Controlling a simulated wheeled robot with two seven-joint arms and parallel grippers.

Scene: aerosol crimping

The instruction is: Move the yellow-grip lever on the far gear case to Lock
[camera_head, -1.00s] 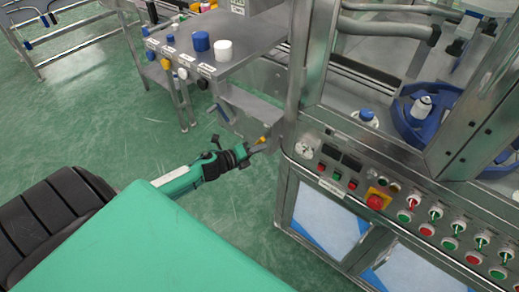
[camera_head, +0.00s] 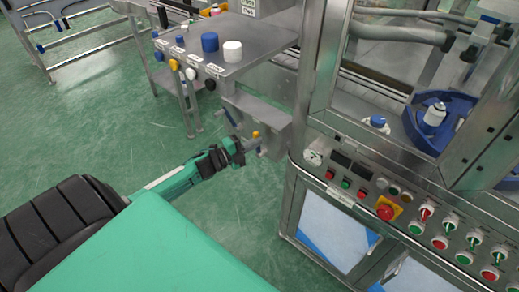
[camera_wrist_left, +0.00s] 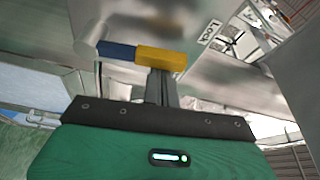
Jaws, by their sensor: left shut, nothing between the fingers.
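The lever's yellow grip (camera_head: 256,134) shows at the lower front of the grey metal gear case (camera_head: 270,113) in the head view. In the left wrist view the yellow grip (camera_wrist_left: 160,57) lies crosswise, with a blue section (camera_wrist_left: 117,51) and a metal hub (camera_wrist_left: 88,42) to its left. A "LOCK" label (camera_wrist_left: 209,32) is to the right of the grip. My left gripper (camera_head: 241,148) is shut and empty. Its fingers (camera_wrist_left: 160,85) are right at the yellow grip, partly hidden by it; contact is not certain. My right gripper is out of view.
A second handle with a blue grip (camera_head: 230,117) sticks out left of the case. A steel table (camera_head: 255,62) with blue and white caps stands behind. The control cabinet (camera_head: 340,215) with buttons and a red emergency stop (camera_head: 385,212) is close on the right.

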